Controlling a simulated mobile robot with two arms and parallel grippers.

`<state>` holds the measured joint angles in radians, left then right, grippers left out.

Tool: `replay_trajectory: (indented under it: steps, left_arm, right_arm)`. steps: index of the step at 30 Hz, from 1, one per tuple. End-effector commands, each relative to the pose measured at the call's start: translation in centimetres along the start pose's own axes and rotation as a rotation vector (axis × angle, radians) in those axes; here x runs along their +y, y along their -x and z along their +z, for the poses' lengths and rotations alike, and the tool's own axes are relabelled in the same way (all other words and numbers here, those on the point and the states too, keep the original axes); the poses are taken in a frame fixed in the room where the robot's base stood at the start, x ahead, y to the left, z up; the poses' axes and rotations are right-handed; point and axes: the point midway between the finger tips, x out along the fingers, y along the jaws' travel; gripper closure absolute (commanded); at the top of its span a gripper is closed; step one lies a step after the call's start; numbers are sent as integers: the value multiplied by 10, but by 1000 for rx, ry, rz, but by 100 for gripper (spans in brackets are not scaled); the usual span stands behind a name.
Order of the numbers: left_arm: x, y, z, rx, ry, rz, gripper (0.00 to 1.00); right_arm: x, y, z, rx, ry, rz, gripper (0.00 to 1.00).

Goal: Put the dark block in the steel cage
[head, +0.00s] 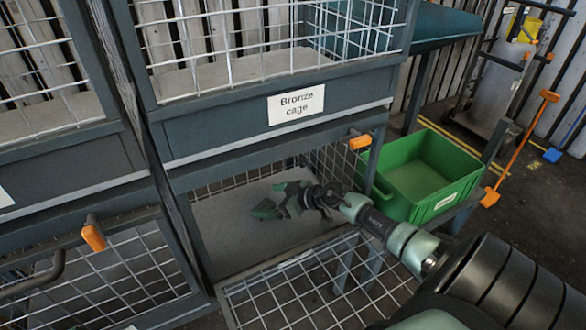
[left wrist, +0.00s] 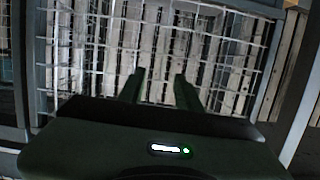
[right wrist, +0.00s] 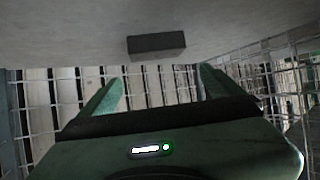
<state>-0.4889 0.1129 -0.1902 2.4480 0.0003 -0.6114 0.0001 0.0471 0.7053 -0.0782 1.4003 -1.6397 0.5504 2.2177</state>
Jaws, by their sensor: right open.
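The dark block (right wrist: 156,44) shows in the right wrist view, on a plain grey surface past my right fingertips and apart from them. My right gripper (right wrist: 155,84) is open, with nothing between its fingers. In the head view my right gripper (head: 267,207) is inside the lower cage compartment, low over its grey floor (head: 222,228); I cannot make out the block there. My left gripper (left wrist: 159,80) shows only in the left wrist view, with fingers apart and empty, facing wire mesh. No label reading steel cage is legible.
A mesh door (head: 290,290) lies folded out before the lower compartment. Orange latches (head: 93,237) are on the frames. A green crate (head: 420,180) stands to the right. An orange-handled tool (head: 525,145) stands farther right.

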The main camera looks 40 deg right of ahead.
Motion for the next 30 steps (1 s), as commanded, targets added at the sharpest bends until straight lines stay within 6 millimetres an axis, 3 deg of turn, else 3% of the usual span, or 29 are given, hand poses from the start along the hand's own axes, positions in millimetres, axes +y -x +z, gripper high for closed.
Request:
replay_trajectory:
  steps: [8, 18, 24, 30]
  left_arm:
    - [-9, 24, 63, -343, 1, -21, 66]
    - [-18, 80, 125, -727, 8, -43, 66]
    - [-21, 116, 148, -910, 14, -54, 66]
    - [-22, 137, 158, -1007, 18, -59, 66]
  right_arm:
    - [0, 34, -2, -1, 1, 1, 5]
    - [0, 72, -2, -2, 1, 0, 5]
    - [0, 93, -2, -1, 0, 0, 5]
    - [0, 104, -1, 0, 1, 0, 5]
